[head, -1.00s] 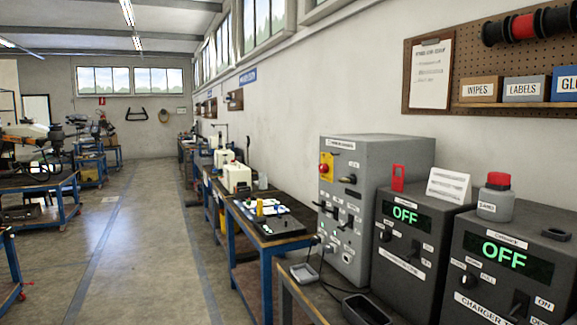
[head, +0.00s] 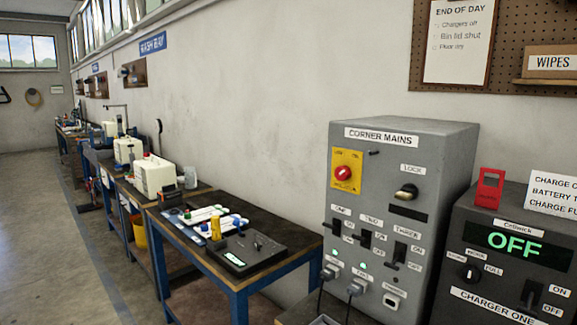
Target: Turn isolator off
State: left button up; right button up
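The isolator is a red rotary knob on a yellow plate (head: 344,172) at the upper left of the grey box labelled CORNER MAINS (head: 408,136). The plate's small lettering is too small to read, so I cannot tell the knob's setting. Below it on the box are several black switches (head: 365,239), two small green lights, and two plugs with cables (head: 356,287). A brass-and-black lock (head: 406,192) sits at the right under a LOCK label. Neither of my grippers is in view.
Charger one (head: 515,245), reading OFF, stands right of the box with a red tag (head: 489,188) and a card on top. A blue-framed bench (head: 238,284) with a dark panel stands to the left. The floor at far left is clear.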

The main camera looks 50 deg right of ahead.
aim_at(341, 173)
jog(key=i+z, duration=0.35)
jog(key=i+j+z, duration=0.25)
jog(key=i+z, duration=0.15)
jog(key=i+j+z, duration=0.35)
